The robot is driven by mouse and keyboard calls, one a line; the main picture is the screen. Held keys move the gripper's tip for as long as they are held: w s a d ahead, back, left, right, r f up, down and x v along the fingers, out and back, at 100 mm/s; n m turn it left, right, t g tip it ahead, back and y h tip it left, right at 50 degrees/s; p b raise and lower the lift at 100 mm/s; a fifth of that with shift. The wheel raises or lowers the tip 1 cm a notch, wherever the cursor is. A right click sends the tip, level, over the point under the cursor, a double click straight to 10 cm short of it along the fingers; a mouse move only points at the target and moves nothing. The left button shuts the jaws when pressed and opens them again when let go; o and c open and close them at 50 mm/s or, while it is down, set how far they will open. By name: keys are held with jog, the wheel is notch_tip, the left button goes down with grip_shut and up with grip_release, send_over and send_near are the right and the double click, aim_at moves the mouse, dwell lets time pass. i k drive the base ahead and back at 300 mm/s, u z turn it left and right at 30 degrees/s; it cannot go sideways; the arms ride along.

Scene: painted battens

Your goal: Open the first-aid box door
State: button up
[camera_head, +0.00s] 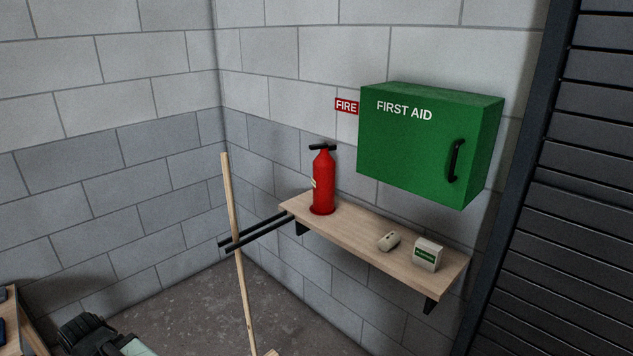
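The green first-aid box (408,146) is mounted on the block wall at the right. Its door, lettered FIRST AID, is shut flush with the box. A black vertical handle (455,160) is on the door near its right edge. What looks like my gripper (80,330) is a dark shape at the bottom left, beside a pale green part of my arm. It is far from the box and below it. Its fingers are too unclear to tell whether they are open or shut.
A wooden shelf (352,236) below the box holds a red extinguisher (323,184), a small beige object (389,241) and a small white box (428,254). A wooden pole (240,260) stands by two black bars (258,234). A dark slatted shutter (570,180) is at right.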

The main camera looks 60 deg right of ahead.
aim_at(426, 148)
jog(key=u, duration=0.9)
jog(key=i, duration=2.1)
jog(key=z, duration=4.5)
jog(key=i, duration=1.05)
jog(key=z, duration=0.1)
